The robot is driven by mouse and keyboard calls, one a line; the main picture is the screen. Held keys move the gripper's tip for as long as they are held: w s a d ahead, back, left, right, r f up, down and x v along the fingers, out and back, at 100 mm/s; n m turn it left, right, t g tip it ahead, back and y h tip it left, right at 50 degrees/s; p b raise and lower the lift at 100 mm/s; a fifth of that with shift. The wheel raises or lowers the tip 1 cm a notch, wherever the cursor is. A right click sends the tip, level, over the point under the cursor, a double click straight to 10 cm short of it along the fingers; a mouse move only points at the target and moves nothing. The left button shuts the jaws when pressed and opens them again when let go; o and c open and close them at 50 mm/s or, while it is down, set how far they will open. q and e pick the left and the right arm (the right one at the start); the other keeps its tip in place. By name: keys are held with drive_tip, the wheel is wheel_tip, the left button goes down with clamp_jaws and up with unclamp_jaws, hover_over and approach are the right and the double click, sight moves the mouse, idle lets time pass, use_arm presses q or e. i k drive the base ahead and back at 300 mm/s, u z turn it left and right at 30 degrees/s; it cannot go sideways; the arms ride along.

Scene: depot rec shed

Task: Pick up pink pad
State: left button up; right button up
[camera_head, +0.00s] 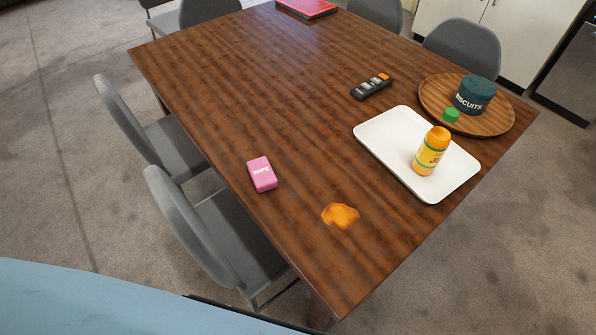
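The pink pad (262,174), marked "WIPE", lies flat on the brown wooden table (225,80), near its left edge. Nothing touches it or covers it. Neither of my grippers shows in the head view, so I cannot see how far they are from the pad.
An orange spill (340,215) lies right of the pad. A white tray (384,133) holds an orange juice bottle (431,151). A round wooden tray (432,95) holds a biscuit tin (475,94) and green cap (451,115). A remote (371,87) lies nearby. Grey chairs (190,225) line the left edge.

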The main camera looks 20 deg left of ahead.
sight(263, 179)
drive_tip(key=z, duration=1.15)
drive_tip(key=k, duration=0.6)
drive_tip(key=u, duration=0.7)
